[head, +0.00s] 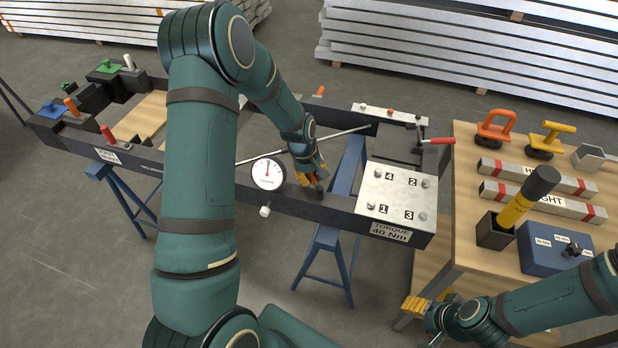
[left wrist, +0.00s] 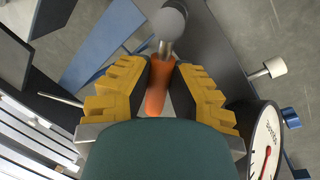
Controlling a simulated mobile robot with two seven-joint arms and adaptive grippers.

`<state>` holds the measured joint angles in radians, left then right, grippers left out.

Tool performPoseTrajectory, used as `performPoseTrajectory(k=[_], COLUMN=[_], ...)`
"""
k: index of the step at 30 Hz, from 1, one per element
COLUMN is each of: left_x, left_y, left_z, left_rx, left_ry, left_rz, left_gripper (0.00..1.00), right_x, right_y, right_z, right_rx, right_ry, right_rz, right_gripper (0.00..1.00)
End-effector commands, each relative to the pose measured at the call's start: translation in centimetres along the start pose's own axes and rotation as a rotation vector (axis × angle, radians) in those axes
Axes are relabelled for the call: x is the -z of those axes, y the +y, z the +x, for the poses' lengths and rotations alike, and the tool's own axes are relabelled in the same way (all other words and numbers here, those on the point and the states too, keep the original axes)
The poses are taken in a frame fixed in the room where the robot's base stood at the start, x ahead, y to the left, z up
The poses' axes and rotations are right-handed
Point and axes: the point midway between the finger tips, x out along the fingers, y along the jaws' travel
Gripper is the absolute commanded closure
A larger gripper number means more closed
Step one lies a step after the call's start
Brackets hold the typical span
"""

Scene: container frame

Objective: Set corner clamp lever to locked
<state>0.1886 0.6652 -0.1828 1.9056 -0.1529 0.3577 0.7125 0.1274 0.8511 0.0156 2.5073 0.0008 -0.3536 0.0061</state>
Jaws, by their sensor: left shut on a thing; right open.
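An orange-handled lever (left wrist: 157,88) with a short metal shaft and a round grey end shows in the left wrist view. My left gripper (left wrist: 160,68) has its yellow fingers on both sides of the orange handle and is shut on it. In the head view my left gripper (head: 312,182) is at the dark frame's front beam, just right of the dial gauge, and mostly hides this lever. A red-handled lever (head: 437,141) sticks out to the right at the frame's right end. My right gripper (head: 416,308) is open and empty at lower right, beside the table.
The dial gauge (head: 268,174) stands close to my left gripper. A numbered bolt plate (head: 396,193) lies on the right end of the frame (head: 331,207). Clamps with coloured handles sit at its left end. The wooden table (head: 466,232) holds tools, bars and a blue box (head: 553,250).

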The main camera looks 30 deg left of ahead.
Motion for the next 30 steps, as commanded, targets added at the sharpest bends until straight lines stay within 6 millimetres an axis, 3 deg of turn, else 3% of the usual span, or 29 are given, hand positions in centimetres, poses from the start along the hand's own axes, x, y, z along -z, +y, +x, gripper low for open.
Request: performPoseTrajectory(k=[15, 30], left_x=[-0.6, -1.1], left_y=[1.9, 2.7], left_z=[0.7, 0.9], left_rx=[0.003, 0.003], left_ry=[-0.095, -0.135], left_rz=[0.443, 0.631], left_gripper=[1.0, 1.0], right_x=[-0.4, -0.4], right_y=[0.3, 0.3], right_z=[0.8, 0.9], right_rx=[0.001, 0.001], right_ry=[-0.008, -0.009], right_rz=[-0.002, -0.003], right_gripper=[0.41, 0.41])
